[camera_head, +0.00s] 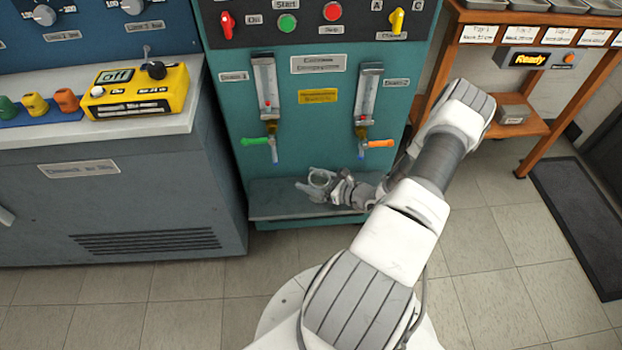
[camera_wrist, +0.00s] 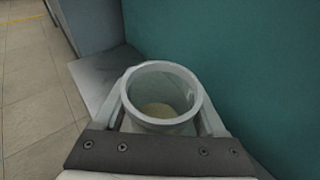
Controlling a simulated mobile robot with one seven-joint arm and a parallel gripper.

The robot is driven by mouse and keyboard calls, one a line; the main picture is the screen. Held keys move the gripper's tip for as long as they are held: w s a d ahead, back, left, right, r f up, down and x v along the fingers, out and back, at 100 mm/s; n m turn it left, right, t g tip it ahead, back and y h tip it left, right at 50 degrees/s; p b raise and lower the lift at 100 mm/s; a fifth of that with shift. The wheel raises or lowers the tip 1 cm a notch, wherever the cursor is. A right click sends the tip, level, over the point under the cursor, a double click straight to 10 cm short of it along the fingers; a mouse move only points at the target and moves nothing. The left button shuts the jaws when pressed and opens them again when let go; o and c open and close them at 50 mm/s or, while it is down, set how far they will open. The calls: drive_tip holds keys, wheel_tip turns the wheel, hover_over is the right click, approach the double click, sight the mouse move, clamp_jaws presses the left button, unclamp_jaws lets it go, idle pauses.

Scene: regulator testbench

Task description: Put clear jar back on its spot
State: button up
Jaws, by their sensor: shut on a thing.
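The clear jar (camera_head: 321,180) is held in my gripper (camera_head: 318,188), low in front of the teal bench and over its grey shelf (camera_head: 275,203). In the wrist view the jar (camera_wrist: 162,75) is seen from above, with its round open mouth and a pale patch at the bottom. The two fingers of my gripper (camera_wrist: 162,100) are closed on either side of it. I cannot tell whether the jar's base touches the shelf. No marked spot for the jar can be made out.
Two drain taps, one with a green handle (camera_head: 254,141) and one with an orange handle (camera_head: 380,143), hang above the shelf. A grey cabinet (camera_head: 120,200) stands close on the left. A wooden table (camera_head: 540,125) stands at the right. The shelf's left part is bare.

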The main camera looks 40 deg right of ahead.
drive_tip(key=shift+f, duration=0.2)
drive_tip(key=o, duration=1.5)
drive_tip(key=shift+s, duration=0.1)
drive_tip(key=p+v, duration=0.4)
drive_tip(key=v, duration=1.3)
drive_tip(key=shift+s+r, duration=0.1)
